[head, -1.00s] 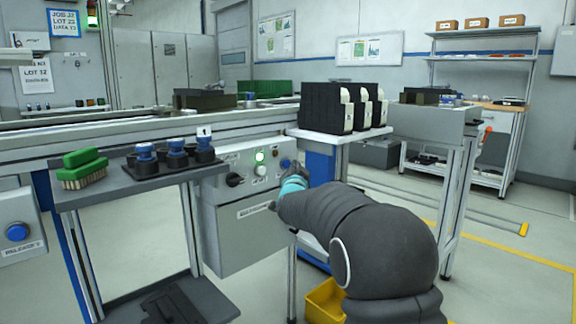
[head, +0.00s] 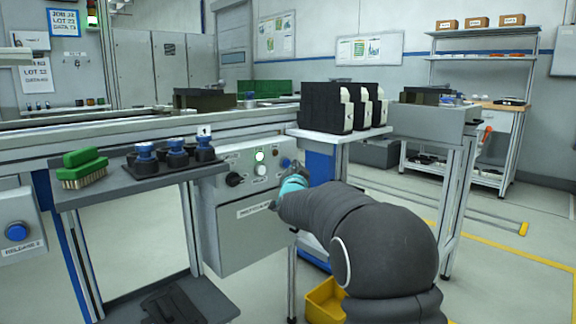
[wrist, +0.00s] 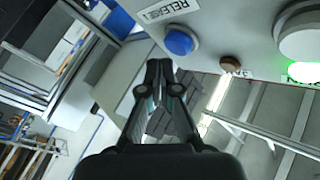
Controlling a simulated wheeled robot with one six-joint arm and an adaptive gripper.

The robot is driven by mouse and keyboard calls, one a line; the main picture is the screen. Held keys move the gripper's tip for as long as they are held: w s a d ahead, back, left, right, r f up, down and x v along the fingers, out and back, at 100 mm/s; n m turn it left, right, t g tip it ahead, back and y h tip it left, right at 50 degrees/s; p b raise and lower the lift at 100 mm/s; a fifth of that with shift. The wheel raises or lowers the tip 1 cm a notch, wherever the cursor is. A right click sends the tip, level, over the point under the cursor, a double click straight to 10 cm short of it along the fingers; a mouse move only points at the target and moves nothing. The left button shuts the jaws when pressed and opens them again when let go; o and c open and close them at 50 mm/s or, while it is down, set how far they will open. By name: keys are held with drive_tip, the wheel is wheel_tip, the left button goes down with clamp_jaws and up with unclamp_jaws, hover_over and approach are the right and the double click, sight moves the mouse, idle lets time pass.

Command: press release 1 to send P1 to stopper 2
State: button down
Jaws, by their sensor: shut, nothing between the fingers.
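The blue release 1 button (wrist: 179,42) is on the grey control panel, and its label reads RELEASE 1 in the wrist view. In the head view this button (head: 285,163) is at the panel's upper right, just above my gripper (head: 276,180). My gripper (wrist: 160,66) is shut and empty, its fingertips close below the button in the wrist view. I cannot tell whether they touch it. A dark carrier (head: 205,99) sits on the conveyor (head: 130,125). I cannot read whether it is P1, and I cannot make out the stoppers.
The panel has a lit green lamp (head: 260,156), a black knob (head: 234,179) and a white button (head: 261,170). A side shelf (head: 115,190) holds a green brush (head: 82,168) and blue-topped parts. Another blue button (head: 17,232) is far left. Black bins (head: 325,107) stand right.

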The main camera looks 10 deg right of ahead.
drive_tip(key=shift+w+a, duration=0.1)
drive_tip(key=shift+w, duration=0.05)
drive_tip(key=shift+w+a, duration=0.15)
drive_tip(key=shift+w, duration=0.05)
drive_tip(key=shift+w+a, duration=0.25)
drive_tip(key=shift+w, duration=0.15)
idle(1.2)
drive_tip(key=shift+s+d+b, duration=0.5)
drive_tip(key=shift+s+b, duration=0.15)
drive_tip(key=shift+s, duration=0.1)
